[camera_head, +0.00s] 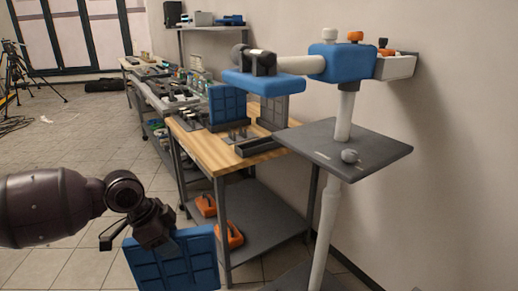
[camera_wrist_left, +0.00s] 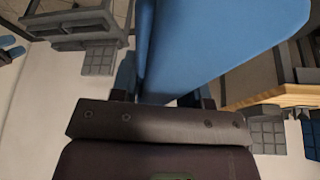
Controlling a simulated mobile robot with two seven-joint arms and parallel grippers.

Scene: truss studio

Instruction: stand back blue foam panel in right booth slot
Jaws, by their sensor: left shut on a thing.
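My left gripper (camera_head: 160,238) is shut on a blue foam panel (camera_head: 175,264), low at the front left in the head view. The panel hangs below the gripper, apart from the table, its lower part cut off by the frame. In the left wrist view the same panel (camera_wrist_left: 220,45) fills the upper middle, between the fingers (camera_wrist_left: 166,98). On the wooden table (camera_head: 197,146), another blue panel (camera_head: 228,106) stands upright with a grey panel (camera_head: 272,112) to its right. A low dark slotted base (camera_head: 247,147) lies in front. Separate slots are hard to make out. My right gripper is not in view.
A stand with a white pole (camera_head: 328,215), grey shelf (camera_head: 345,146) and blue block (camera_head: 338,63) rises right of the table; its arm reaches over the table's back. Orange items (camera_head: 228,237) lie on the lower shelf. Open floor is at left.

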